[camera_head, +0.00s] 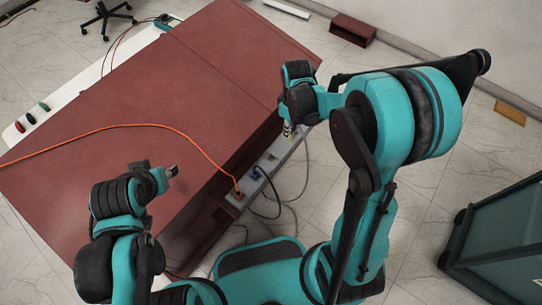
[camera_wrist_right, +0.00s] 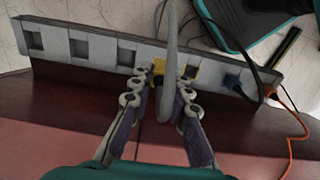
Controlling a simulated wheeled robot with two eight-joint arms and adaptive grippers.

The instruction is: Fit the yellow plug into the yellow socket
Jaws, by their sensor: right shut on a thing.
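My right gripper (camera_wrist_right: 163,80) is shut on the yellow plug (camera_wrist_right: 158,68), which is mostly hidden between the fingertips and behind a grey cable. In the head view my right gripper (camera_head: 288,129) is over the far part of the strip (camera_head: 290,148), and the plug is too small to make out. My left gripper (camera_head: 173,172) is above the red tabletop, away from the strip; its jaws are unclear.
A blue plug (camera_wrist_right: 233,81) and an orange-cabled plug (camera_wrist_right: 269,90) sit in the strip right of the yellow socket. Several empty square openings lie to its left. The orange cable (camera_head: 150,126) crosses the red tabletop (camera_head: 110,100). A dark cabinet (camera_head: 505,235) stands at right.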

